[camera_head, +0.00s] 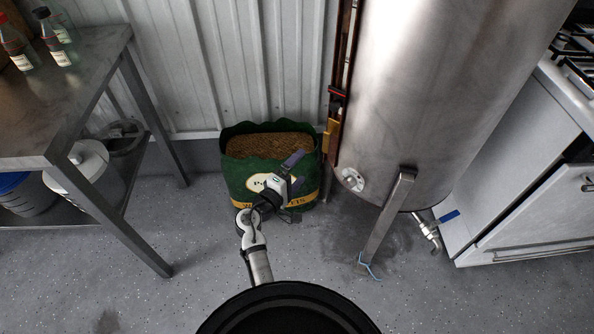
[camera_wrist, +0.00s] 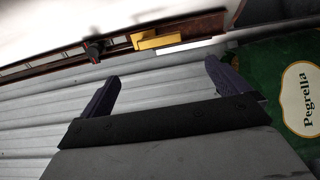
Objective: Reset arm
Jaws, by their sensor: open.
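My arm rises from the bottom middle of the head view and bends over a green sack. My gripper (camera_head: 293,168) is in front of the sack and overlaps its label in this view. In the wrist view my gripper (camera_wrist: 160,76) is open, with its two dark purple fingers wide apart and nothing between them. Beyond the fingers are the pale corrugated wall (camera_wrist: 40,120) and a rail with a yellow block (camera_wrist: 156,39). I cannot tell whether the gripper touches the sack.
The open green sack (camera_head: 238,178) of brown pellets stands against the wall. A metal tank (camera_head: 430,90) on legs stands to its right, beside a white stove (camera_head: 530,190). A metal table (camera_head: 60,110) with bottles (camera_head: 55,45) is at left. The grey floor in front is clear.

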